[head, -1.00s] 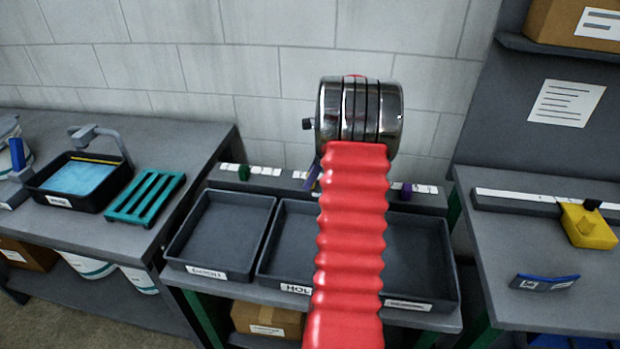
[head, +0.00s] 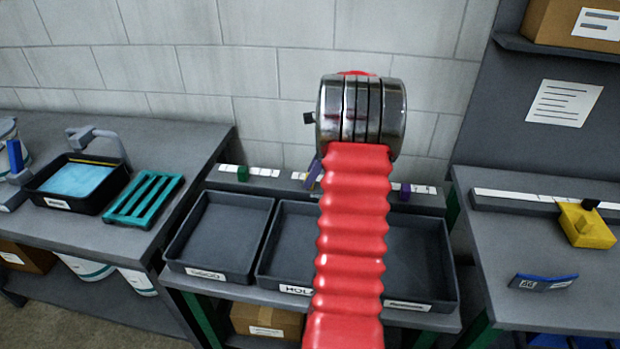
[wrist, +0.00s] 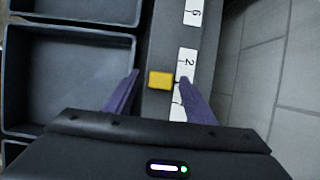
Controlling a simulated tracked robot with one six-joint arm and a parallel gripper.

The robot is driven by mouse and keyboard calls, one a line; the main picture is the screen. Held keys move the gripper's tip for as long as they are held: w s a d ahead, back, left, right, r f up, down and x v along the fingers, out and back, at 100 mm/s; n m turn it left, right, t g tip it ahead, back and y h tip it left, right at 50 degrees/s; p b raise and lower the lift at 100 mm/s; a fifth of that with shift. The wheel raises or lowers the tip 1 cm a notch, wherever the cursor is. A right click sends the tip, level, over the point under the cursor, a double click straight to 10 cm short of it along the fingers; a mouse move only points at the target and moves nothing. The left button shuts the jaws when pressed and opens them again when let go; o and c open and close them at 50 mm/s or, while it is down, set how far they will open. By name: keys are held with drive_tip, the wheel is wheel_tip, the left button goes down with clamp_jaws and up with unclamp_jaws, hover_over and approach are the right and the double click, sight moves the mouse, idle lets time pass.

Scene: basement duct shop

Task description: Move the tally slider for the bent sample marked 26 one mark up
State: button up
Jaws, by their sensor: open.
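A blue bent sample (head: 543,282) with a white label lies on the right bench; its number is too small to read surely. The tally rail (head: 270,183) runs behind the trays, with a green slider (head: 243,173) at left and a purple slider (head: 405,191) at right. In the wrist view a yellow slider (wrist: 160,80) sits on the rail beside the mark numbered 2; a mark numbered 6 is farther along. My gripper (wrist: 160,84) is open, its purple fingers on either side of the yellow slider, with a visible gap at left. My arm hides part of the rail in the head view.
Grey trays stand in front of the rail: a left tray (head: 222,197), a middle one labelled HOL-, partly hidden, and a right one (head: 450,255). A block wall (head: 255,60) rises close behind. A yellow block (head: 585,228) stands on the right bench, a green rack (head: 145,200) on the left.

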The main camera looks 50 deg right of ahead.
drive_tip(key=v, duration=1.1)
drive_tip(key=shift+s+r, duration=0.2)
drive_tip(key=shift+d, duration=0.1)
wheel_tip(320, 180, down, 4)
drive_tip(key=s+a+n, duration=0.1)
drive_tip(key=s+n, duration=0.2)
drive_tip(key=n, duration=0.2)
drive_tip(key=s+a+r+n, duration=0.2)
drive_tip(key=a+n, duration=0.6)
drive_tip(key=a, duration=0.8)
drive_tip(key=s+a+r+n+t+h, duration=0.1)
drive_tip(key=s+a+r+n, duration=0.1)
drive_tip(key=a+n, duration=0.7)
drive_tip(key=s+a+r+n+h, duration=0.1)
drive_tip(key=a+r+n, duration=0.3)
drive_tip(key=a, duration=2.1)
drive_tip(key=s+n, duration=0.1)
drive_tip(key=n, duration=0.3)
drive_tip(key=shift+t, duration=0.4)
